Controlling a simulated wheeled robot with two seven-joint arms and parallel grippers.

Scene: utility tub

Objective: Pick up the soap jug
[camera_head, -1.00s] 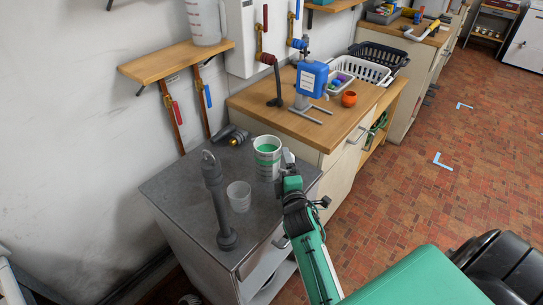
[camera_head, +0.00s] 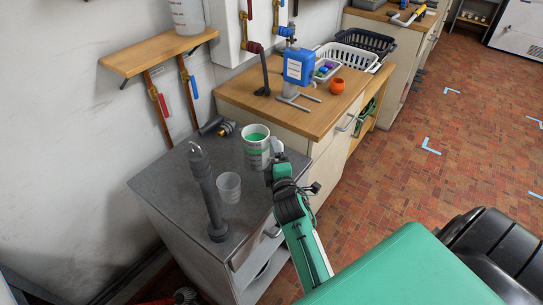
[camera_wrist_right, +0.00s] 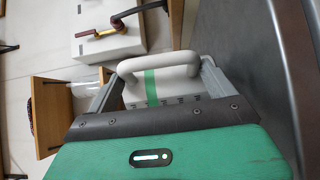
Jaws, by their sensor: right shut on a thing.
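The soap jug (camera_head: 256,152) is a white container with green bands and a green top opening, upright on the grey cabinet top (camera_head: 165,180). My right gripper (camera_head: 276,156) reaches it from the right side and is shut on it. In the right wrist view, the jug's white body with a green stripe and its looped handle (camera_wrist_right: 150,64) lie between the two fingers (camera_wrist_right: 160,85). I cannot tell any gap between the jug and the cabinet top. My left gripper is not in view.
A clear cup (camera_head: 228,188) and a tall grey pipe (camera_head: 207,195) stand near the jug, with a dark fitting (camera_head: 225,128) behind it. A wooden shelf (camera_head: 150,55) hangs on the wall above. A wooden counter (camera_head: 240,95) with a blue box stands beyond.

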